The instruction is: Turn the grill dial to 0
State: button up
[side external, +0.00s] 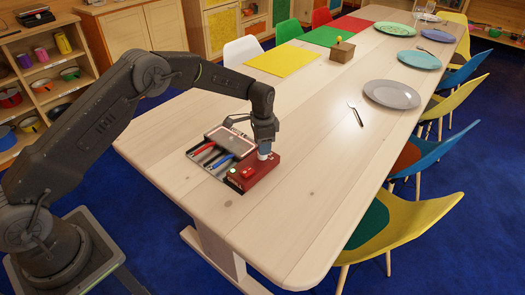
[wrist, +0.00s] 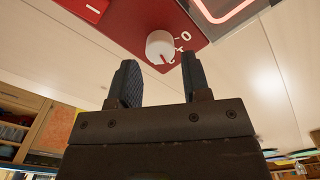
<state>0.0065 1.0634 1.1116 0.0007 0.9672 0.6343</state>
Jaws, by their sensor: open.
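The grill's red control box (side external: 262,172) sits on the wooden table, with a green light and a red button on its near end. In the wrist view the red panel (wrist: 110,18) carries a white round dial (wrist: 159,45). A white "0" with a tick stands right of the dial; other white marks lie below it. A dark line on the dial appears to point down and slightly right, away from the 0. My gripper (wrist: 160,64) is open, its fingertips just below the dial on either side in that view. In the side view my gripper (side external: 264,150) is above the box and hides the dial.
The grill's plate (side external: 230,141) and pans with coloured handles adjoin the box on the left. Plates (side external: 391,94), a fork (side external: 355,112) and a small wooden box (side external: 341,52) lie farther along the table. Chairs line its right side. The near table top is clear.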

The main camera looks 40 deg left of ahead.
jog(key=shift+f, duration=1.6)
jog(key=c, duration=0.7)
jog(key=shift+o, duration=0.2)
